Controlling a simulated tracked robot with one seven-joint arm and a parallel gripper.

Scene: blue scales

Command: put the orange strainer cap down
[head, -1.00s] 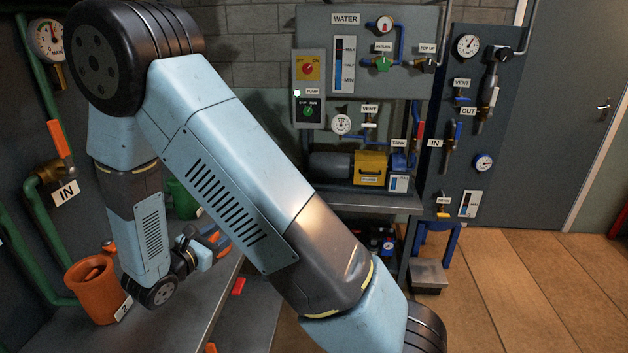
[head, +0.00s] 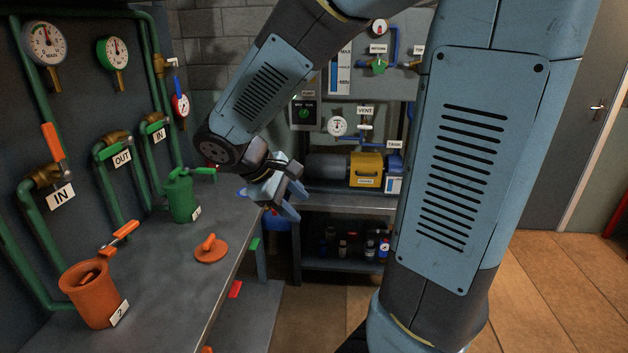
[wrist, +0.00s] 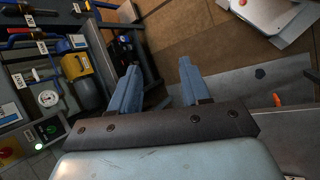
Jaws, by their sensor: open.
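The orange strainer cap (head: 211,250), a round disc with a knob handle on top, lies flat on the grey bench (head: 160,285) in the head view. It sits apart from everything else, right of the orange strainer body (head: 92,296) tagged 2. My gripper (head: 292,206) is open and empty, raised above and right of the cap, near the bench's right edge. In the wrist view my two blue fingers (wrist: 158,82) stand apart with nothing between them. The cap cannot be made out for certain in the wrist view.
A green strainer (head: 181,198) stands at the back of the bench. Green pipes with valves (head: 108,152) line the left wall. A pump with a yellow guard (head: 367,168) stands on the shelf behind my gripper. The bench around the cap is clear.

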